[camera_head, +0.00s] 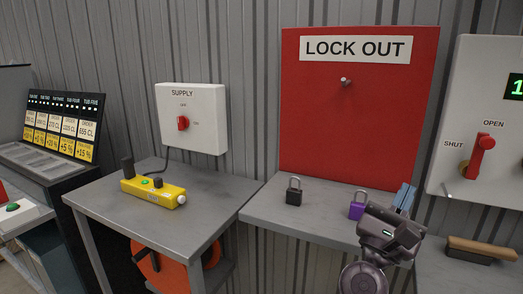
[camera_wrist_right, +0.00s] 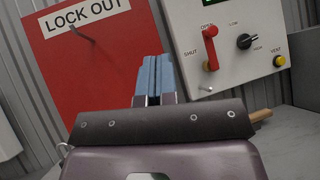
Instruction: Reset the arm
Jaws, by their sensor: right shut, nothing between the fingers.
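My right gripper (camera_head: 405,198) is at the lower right of the head view, above the grey shelf (camera_head: 310,216) below the red LOCK OUT board (camera_head: 355,120). Its blue fingers are together with nothing between them; they also show in the right wrist view (camera_wrist_right: 152,78), pointing toward the wall between the red board and the white valve panel. A purple padlock (camera_head: 356,211) stands on the shelf just left of the gripper, partly hidden by my wrist. A black padlock (camera_head: 293,196) stands further left. My left gripper is not in view.
The white panel (camera_head: 475,100) with a red lever (camera_head: 478,155) is right of my gripper. A wooden-handled brush (camera_head: 482,248) lies below it. The SUPPLY box (camera_head: 192,125) and a yellow control unit (camera_head: 153,191) are left. A bare peg (camera_head: 345,82) projects from the board.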

